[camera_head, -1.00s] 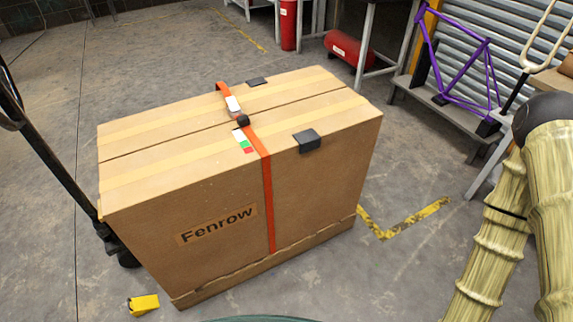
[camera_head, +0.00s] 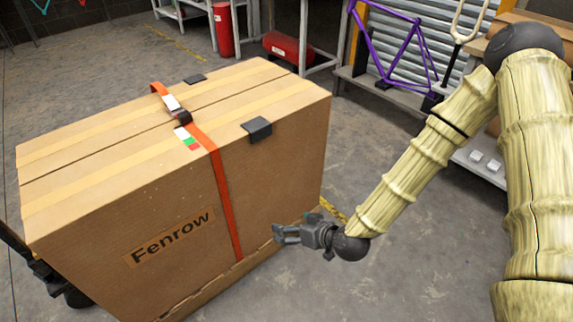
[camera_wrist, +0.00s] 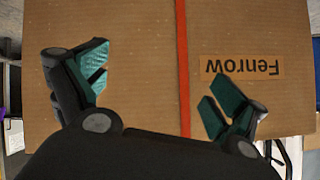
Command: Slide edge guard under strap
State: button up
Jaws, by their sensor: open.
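An orange strap (camera_head: 223,187) runs over the top of a large cardboard box and down its front face, with a buckle on top. A black edge guard (camera_head: 257,130) sits on the box's top front edge, to the right of the strap and apart from it. A second dark guard (camera_head: 195,79) lies at the far top edge, also right of the strap. My gripper (camera_head: 281,235) is open and empty, low in front of the box's face, right of the strap. In the wrist view its fingers (camera_wrist: 157,88) spread on either side of the strap (camera_wrist: 183,60); neither guard shows there.
The cardboard box (camera_head: 90,230) bears a Fenrow label (camera_head: 168,237) and stands by a pallet jack at left. A purple bicycle frame (camera_head: 395,60) and red cylinders (camera_head: 292,50) stand behind. The floor right of the box is clear apart from my arm.

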aim_at(235, 143)
jog(key=w+r+n+t+y+b, duration=0.3)
jog(key=w+r+t+b, duration=0.25)
jog(key=w+r, duration=0.95)
jog(key=shift+t, duration=0.35)
jog(key=w+a, duration=0.2)
jog(key=w+a+r, duration=0.1)
jog(key=w+a, duration=0.1)
jog(key=w+a+r, duration=0.1)
jog(key=w+a, duration=0.1)
jog(key=shift+w+a+r, duration=0.1)
jog(key=shift+w+a, duration=0.25)
jog(key=shift+w, duration=0.05)
jog(key=c, duration=1.1)
jog(key=shift+o, duration=1.1)
jog(key=shift+s+a, duration=0.1)
jog(key=shift+s+a+p, duration=0.2)
jog(key=shift+s+a, duration=0.65)
jog(key=shift+a, duration=0.35)
jog(key=shift+s+a+p, duration=0.15)
jog(key=shift+s+a, duration=0.7)
jog(key=shift+a, duration=0.3)
jog(key=shift+s+a+p, duration=0.2)
jog(key=shift+s+a, duration=0.65)
jog(key=shift+a, duration=0.35)
